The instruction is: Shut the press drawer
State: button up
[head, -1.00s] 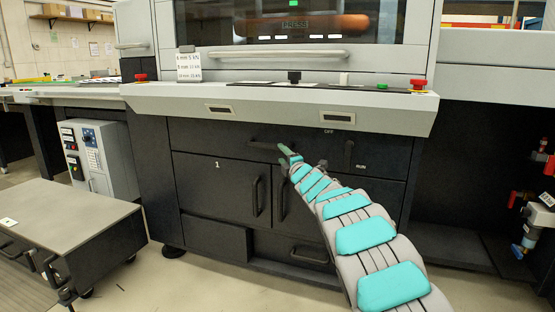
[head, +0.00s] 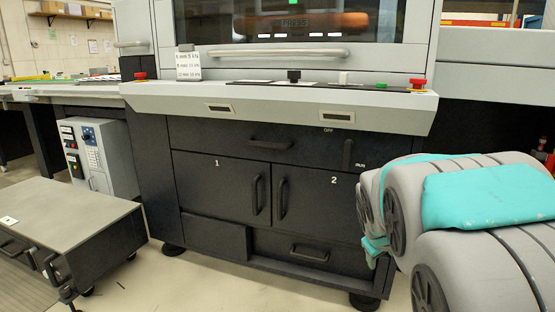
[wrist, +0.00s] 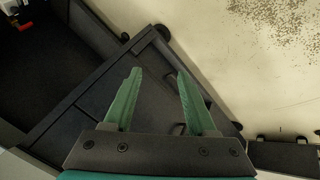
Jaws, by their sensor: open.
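The dark press front shows a wide upper drawer (head: 215,136) with a black bar handle. It looks flush with the front, with no clear gap around it. A lower drawer (head: 340,259) with a similar handle sits under the two doors and also looks in line with the front. My gripper (wrist: 157,76) is open and empty in the wrist view, its green fingers apart over the dark press front. In the head view my gripper is hidden behind my folded arm at the right.
Doors 1 (head: 225,190) and 2 (head: 325,200) are shut. A low grey-topped cart (head: 65,215) stands at the left, and a grey control box (head: 100,155) is behind it. Floor (head: 220,285) is clear before the press.

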jog(key=s+a+f+m+g+y, duration=0.1)
jog(key=s+a+f+g, duration=0.1)
jog(key=s, duration=0.9)
jog(key=s+a+f+m+g+y, duration=0.1)
jog(key=s+a+f+g, duration=0.2)
jog(key=s, duration=0.8)
jog(key=s+a+f+m+g+y, duration=0.1)
jog(key=s+a+f+m+g, duration=0.1)
jog(key=s, duration=0.9)
jog(key=shift+s+a+f+g, duration=0.15)
jog(key=shift+s+a+g, duration=0.25)
jog(key=shift+a, duration=0.5)
